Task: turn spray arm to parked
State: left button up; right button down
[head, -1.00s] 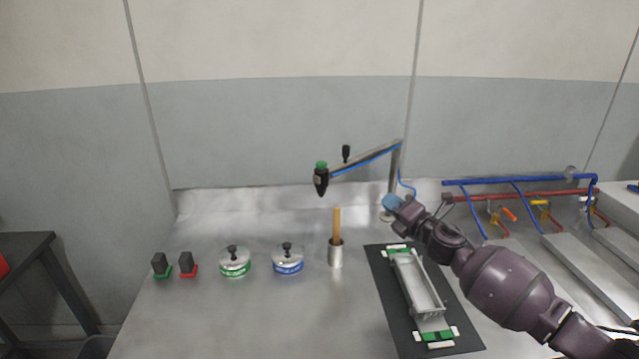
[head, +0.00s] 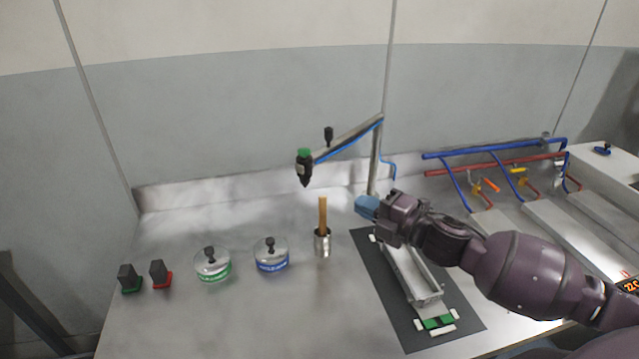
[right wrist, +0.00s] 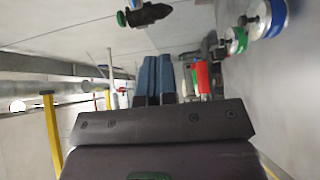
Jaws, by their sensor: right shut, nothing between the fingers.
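The spray arm (head: 346,138) is a grey bar on an upright post (head: 376,160) at the back of the steel bench, with a blue hose along it. It points left and toward me. Its black nozzle (head: 305,170) with a green cap hangs at the free end, and a black knob (head: 328,135) stands up from the bar. The nozzle also shows at the top of the right wrist view (right wrist: 148,14). My right gripper (head: 364,206) has blue fingers, shut and empty, low in front of the post and below the bar, apart from the nozzle. My left gripper is not in view.
A metal cup with a wooden handle (head: 323,222) stands left of my right gripper. A grey tray (head: 425,285) on a dark mat (head: 385,300) lies under my right arm. Two lidded tins (head: 213,264) (head: 271,254) stand left. Blue and red pipes (head: 495,155) run at right.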

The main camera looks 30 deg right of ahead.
aim_at(311, 181)
jog(key=p+x, duration=0.1)
jog(key=x, duration=1)
jog(key=shift+w+p, duration=0.25)
jog(key=shift+p, duration=0.05)
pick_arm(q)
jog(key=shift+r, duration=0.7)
